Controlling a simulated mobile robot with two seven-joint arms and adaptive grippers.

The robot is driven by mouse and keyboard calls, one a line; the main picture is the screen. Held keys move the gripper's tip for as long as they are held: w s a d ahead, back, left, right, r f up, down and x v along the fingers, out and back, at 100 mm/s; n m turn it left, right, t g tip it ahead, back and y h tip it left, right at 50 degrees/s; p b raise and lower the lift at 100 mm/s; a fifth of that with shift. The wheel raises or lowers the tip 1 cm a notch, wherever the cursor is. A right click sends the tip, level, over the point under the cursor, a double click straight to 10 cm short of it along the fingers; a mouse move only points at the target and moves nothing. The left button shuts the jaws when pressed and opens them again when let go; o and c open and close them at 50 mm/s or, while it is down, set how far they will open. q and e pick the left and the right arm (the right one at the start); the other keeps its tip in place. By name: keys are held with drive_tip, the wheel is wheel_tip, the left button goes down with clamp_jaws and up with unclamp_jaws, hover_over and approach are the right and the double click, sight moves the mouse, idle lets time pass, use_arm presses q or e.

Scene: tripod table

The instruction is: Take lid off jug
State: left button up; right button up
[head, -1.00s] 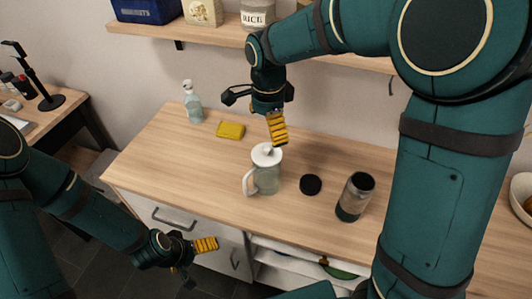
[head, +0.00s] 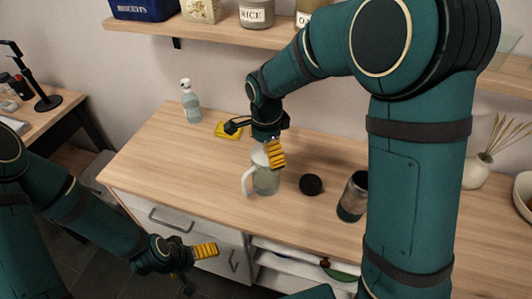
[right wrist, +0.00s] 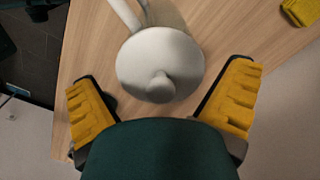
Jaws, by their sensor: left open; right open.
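A glass jug (head: 266,181) with a white handle stands upright on the wooden counter, its handle toward the left. Its white lid (right wrist: 160,64) with a round knob is on top and is partly hidden by my right gripper in the head view. My right gripper (head: 274,156) is above and against the view of the lid, open. In the right wrist view its two yellow fingers (right wrist: 166,105) are spread on either side below the lid, with nothing between them but the knob's side of the lid. My left gripper (head: 205,262) is open and empty, low in front of the counter's drawers.
A black round disc (head: 311,184) and a dark-bottomed jar (head: 353,197) stand right of the jug. A yellow sponge (head: 228,130) and a spray bottle (head: 191,102) are at the back left. A shelf (head: 220,33) runs above. The counter's left part is clear.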

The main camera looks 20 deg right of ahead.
drive_tip(key=c, duration=0.9)
drive_tip(key=shift+r, duration=0.15)
